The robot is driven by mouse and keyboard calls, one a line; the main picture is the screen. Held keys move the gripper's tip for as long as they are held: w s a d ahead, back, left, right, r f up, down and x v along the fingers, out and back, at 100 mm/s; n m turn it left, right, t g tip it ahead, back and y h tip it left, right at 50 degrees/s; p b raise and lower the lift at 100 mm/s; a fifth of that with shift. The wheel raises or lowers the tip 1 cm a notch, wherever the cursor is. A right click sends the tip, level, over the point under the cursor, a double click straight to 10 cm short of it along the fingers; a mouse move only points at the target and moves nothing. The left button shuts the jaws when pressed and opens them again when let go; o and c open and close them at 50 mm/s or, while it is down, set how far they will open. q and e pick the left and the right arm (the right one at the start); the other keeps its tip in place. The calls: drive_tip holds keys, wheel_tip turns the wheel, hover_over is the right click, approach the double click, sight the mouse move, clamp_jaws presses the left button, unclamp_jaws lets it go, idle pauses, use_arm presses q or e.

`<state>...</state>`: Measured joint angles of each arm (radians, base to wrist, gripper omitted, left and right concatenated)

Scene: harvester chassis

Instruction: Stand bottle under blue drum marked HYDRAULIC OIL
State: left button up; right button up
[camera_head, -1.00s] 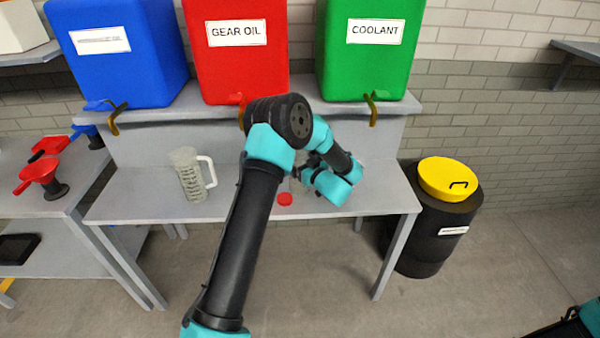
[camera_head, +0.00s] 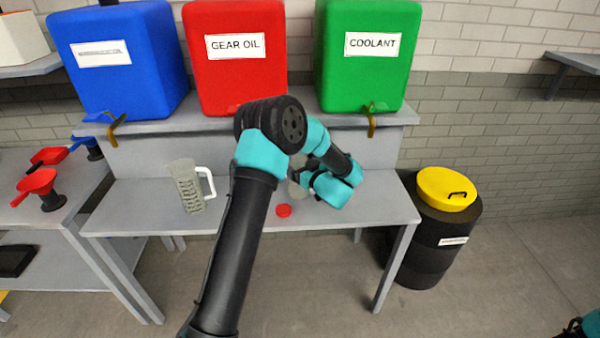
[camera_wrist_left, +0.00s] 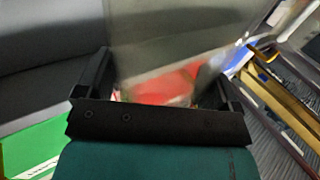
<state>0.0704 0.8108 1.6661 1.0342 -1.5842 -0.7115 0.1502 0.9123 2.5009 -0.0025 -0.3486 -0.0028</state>
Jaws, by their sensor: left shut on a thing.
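The blue drum (camera_head: 115,75) stands on the upper shelf at the left, its label blurred, with a tap (camera_head: 117,128) at its front edge. My left gripper (camera_head: 298,178) is low over the bench at centre, mostly hidden behind my own arm. In the left wrist view its fingers (camera_wrist_left: 160,92) are shut on a clear, see-through bottle (camera_wrist_left: 165,40); red shows through it. In the head view only a pale bit of the bottle (camera_head: 296,189) shows beside the gripper. My right gripper is not in view; only part of that arm shows at the bottom right.
A clear jug (camera_head: 187,188) with a white handle stands on the bench, left of my arm. A red cap (camera_head: 283,211) lies near the front edge. Red (camera_head: 237,75) and green (camera_head: 362,75) drums share the shelf. Red funnels (camera_head: 38,184) are at left, a black bin (camera_head: 440,240) at right.

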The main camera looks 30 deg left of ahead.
use_arm(q)
drive_tip(key=s+d+r, duration=0.1)
drive_tip(key=s+d, duration=0.8)
drive_tip(key=s, duration=0.4)
drive_tip(key=shift+a+r, duration=0.1)
drive_tip(key=shift+a, duration=0.05)
